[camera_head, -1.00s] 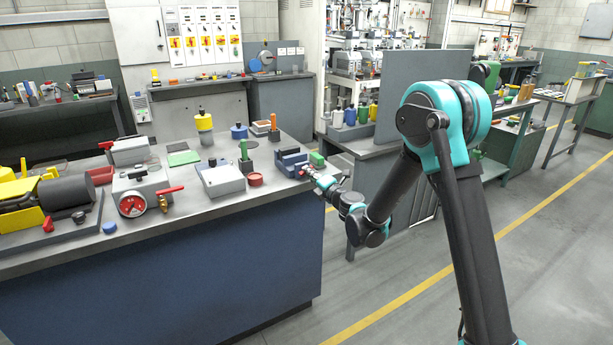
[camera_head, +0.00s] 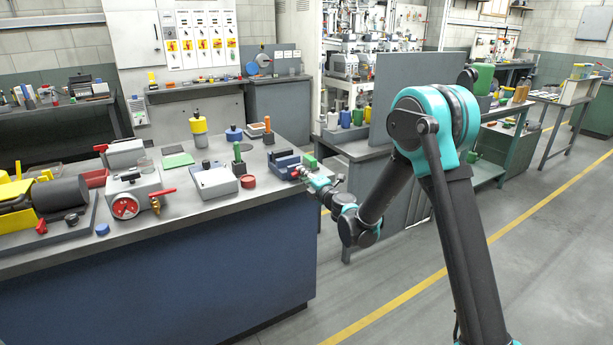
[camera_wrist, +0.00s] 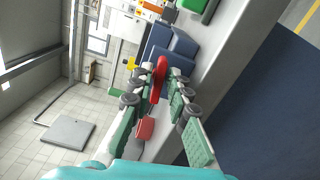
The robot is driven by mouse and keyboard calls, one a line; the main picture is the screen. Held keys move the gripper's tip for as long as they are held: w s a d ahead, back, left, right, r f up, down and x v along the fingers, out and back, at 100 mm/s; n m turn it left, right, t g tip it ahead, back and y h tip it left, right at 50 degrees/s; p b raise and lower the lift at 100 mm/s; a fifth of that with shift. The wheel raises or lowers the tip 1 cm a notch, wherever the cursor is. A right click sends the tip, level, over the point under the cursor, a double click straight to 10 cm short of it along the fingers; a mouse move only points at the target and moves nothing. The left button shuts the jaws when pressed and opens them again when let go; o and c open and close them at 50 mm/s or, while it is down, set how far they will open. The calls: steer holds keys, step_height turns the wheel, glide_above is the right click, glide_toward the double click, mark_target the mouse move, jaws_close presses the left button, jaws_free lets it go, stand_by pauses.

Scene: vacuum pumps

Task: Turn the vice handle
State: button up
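The blue vice (camera_head: 284,161) sits at the right end of the workbench. It also shows in the wrist view (camera_wrist: 180,45), beyond my fingers. Its red handle (camera_wrist: 158,80) stands out toward my gripper. My gripper (camera_wrist: 159,84) is at the handle, with one green-padded finger on each side of it. The fingers look open, with a small gap around the handle; firm contact is not visible. In the head view my gripper (camera_head: 312,178) is just right of the vice, at the bench edge, too small for finger detail.
A grey panel (camera_head: 415,95) rises behind my arm.

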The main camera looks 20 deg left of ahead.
steer(key=shift+o, duration=1)
steer(key=shift+s+a, duration=0.2)
steer(key=shift+a, duration=0.05)
steer(key=shift+s+d, duration=0.1)
steer(key=shift+d, duration=0.1)
steer(key=shift+v, duration=0.8)
steer(key=shift+v, duration=3)
